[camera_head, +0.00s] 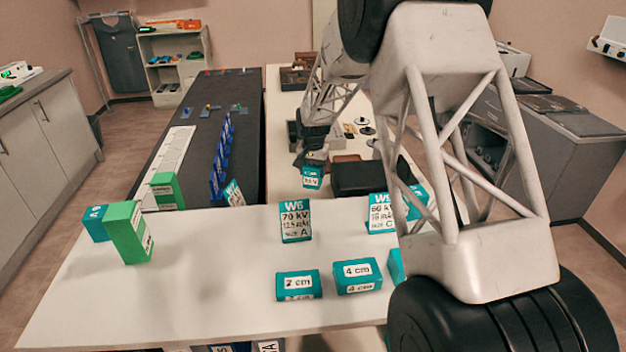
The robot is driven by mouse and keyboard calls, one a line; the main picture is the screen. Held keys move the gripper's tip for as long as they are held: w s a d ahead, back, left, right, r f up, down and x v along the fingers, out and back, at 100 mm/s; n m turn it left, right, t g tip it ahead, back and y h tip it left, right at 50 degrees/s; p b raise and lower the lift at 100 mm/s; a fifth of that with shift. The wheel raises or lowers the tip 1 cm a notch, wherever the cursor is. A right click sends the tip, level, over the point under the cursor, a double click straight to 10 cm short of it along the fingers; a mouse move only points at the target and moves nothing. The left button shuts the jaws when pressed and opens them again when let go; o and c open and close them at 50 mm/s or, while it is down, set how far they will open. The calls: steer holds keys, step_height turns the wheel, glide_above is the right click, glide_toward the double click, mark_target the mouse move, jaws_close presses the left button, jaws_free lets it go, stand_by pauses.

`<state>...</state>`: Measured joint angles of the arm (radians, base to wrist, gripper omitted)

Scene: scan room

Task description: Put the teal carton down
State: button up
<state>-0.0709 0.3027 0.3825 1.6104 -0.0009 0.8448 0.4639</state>
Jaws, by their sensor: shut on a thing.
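My gripper (309,160) is small and far off in the head view, at the end of my arm. It is shut on a teal carton (312,179) with a white label, which hangs below the fingers. The carton shows just beyond the far edge of the near white table (215,270), against a farther white worktop (283,182). I cannot tell whether its underside touches anything. The fingertips are partly hidden and too small to make out well.
A teal W6 card box (295,221) and two teal blocks (298,285) (357,276) stand on the near table. Green boxes (128,232) (167,191) are at left. A black case (362,178) lies right of the carton. The table's left middle is clear.

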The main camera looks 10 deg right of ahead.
mark_target(313, 179)
steer(key=shift+f, duration=1.85)
steer(key=shift+f, duration=0.1)
steer(key=o, duration=0.9)
step_height(313, 179, up, 12)
steer(key=shift+r, duration=0.1)
